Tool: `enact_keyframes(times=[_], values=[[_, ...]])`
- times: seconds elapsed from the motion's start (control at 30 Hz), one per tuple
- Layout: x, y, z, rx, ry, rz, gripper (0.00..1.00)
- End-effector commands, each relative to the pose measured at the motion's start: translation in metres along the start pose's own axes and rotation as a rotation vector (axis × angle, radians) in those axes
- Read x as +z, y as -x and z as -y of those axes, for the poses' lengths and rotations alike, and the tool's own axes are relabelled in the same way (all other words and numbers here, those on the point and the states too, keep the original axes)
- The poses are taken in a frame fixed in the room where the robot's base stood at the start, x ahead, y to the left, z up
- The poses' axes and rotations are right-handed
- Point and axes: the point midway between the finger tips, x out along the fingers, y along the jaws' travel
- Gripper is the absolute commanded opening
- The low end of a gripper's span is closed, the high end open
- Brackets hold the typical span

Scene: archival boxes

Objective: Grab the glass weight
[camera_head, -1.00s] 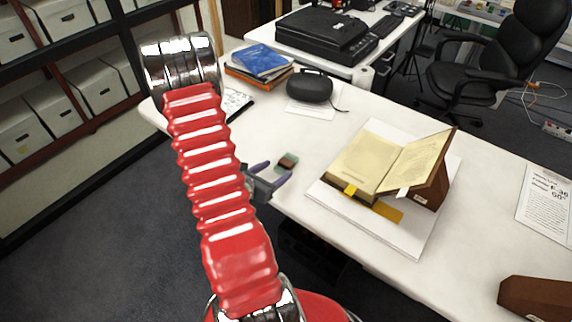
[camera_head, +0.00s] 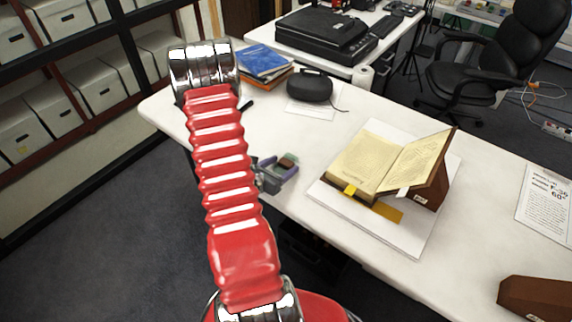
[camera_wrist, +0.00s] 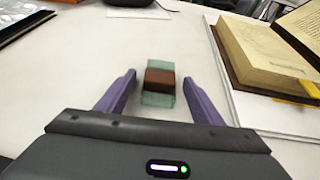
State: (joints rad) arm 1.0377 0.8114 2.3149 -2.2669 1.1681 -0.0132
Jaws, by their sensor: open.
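The glass weight (camera_wrist: 159,98) is a small greenish clear block with a brown middle. It lies on the white table (camera_head: 300,148). In the wrist view it sits between and slightly ahead of the two purple fingers of my gripper (camera_wrist: 158,95). The fingers are apart, with a gap on both sides of the weight, and hold nothing. In the head view my gripper (camera_head: 279,170) is at the table's near edge, and the glass weight (camera_head: 288,160) shows between its fingertips.
An open book (camera_head: 368,163) on a white board stands to the right of the weight. A black case (camera_head: 309,87) lies farther back, beside blue and orange books (camera_head: 263,62). The table between the weight and the case is clear.

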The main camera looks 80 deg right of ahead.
Motion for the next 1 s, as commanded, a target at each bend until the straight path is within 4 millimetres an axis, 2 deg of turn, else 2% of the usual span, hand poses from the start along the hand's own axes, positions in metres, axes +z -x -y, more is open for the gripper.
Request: enact_keyframes(times=[0.1,0.8,1.0], values=[[0.0000,0.0001,0.0000,0.000,0.000,0.000,0.60],[0.0000,0.0002,0.0000,0.000,0.000,0.000,0.11],[0.0005,0.0001,-0.0001,0.000,-0.001,0.001,0.10]])
